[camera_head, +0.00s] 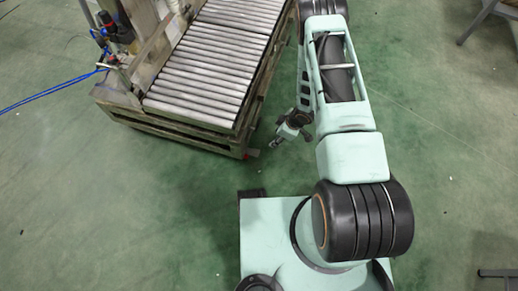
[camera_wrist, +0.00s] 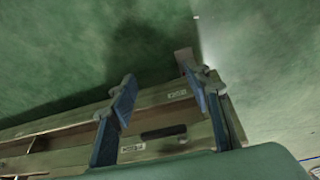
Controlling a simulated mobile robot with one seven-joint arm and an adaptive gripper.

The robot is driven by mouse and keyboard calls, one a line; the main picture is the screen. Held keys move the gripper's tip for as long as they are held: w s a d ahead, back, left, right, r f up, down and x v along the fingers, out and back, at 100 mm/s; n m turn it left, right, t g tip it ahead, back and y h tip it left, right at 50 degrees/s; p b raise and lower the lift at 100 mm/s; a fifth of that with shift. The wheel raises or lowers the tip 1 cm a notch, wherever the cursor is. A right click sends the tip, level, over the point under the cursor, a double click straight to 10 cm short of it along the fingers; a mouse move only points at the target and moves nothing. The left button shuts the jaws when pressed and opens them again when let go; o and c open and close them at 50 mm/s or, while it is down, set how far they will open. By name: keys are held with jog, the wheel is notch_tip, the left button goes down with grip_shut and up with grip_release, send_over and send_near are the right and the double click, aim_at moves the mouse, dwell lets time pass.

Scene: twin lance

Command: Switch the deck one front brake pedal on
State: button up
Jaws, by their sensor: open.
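The roller deck (camera_head: 205,68) stands at the upper left of the head view, with metal rollers on a worn wooden-looking frame. My gripper (camera_head: 277,142) is beside its near right corner, low over the floor. In the wrist view my gripper (camera_wrist: 160,82) is open, its two blue fingers apart with nothing held. Behind the fingers runs a beige frame rail (camera_wrist: 70,125) with small labels and a dark bar (camera_wrist: 163,132) on it. A small grey plate (camera_wrist: 185,60) shows near the right finger. I cannot tell which part is the front brake pedal.
Green floor (camera_head: 150,220) is clear in front of the deck. A blue cable (camera_head: 50,90) runs to machinery at the deck's left side. A metal frame leg (camera_head: 480,20) stands at the upper right. A dark object (camera_head: 497,273) lies at the lower right edge.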

aim_at(257, 153)
jog(key=shift+n+y, duration=0.5)
jog(key=a+f+b, duration=0.1)
jog(key=a+f, duration=0.1)
jog(key=f, duration=0.2)
jog(key=a+f+b, duration=0.2)
jog(key=a+f, duration=0.1)
jog(key=f, duration=0.1)
jog(key=a+f+b, duration=0.1)
jog(key=a+f, duration=0.1)
jog(key=f, duration=0.2)
jog(key=shift+s+a+f+b, duration=0.25)
jog(key=shift+s+f+b, duration=0.05)
jog(key=shift+s+f, duration=0.1)
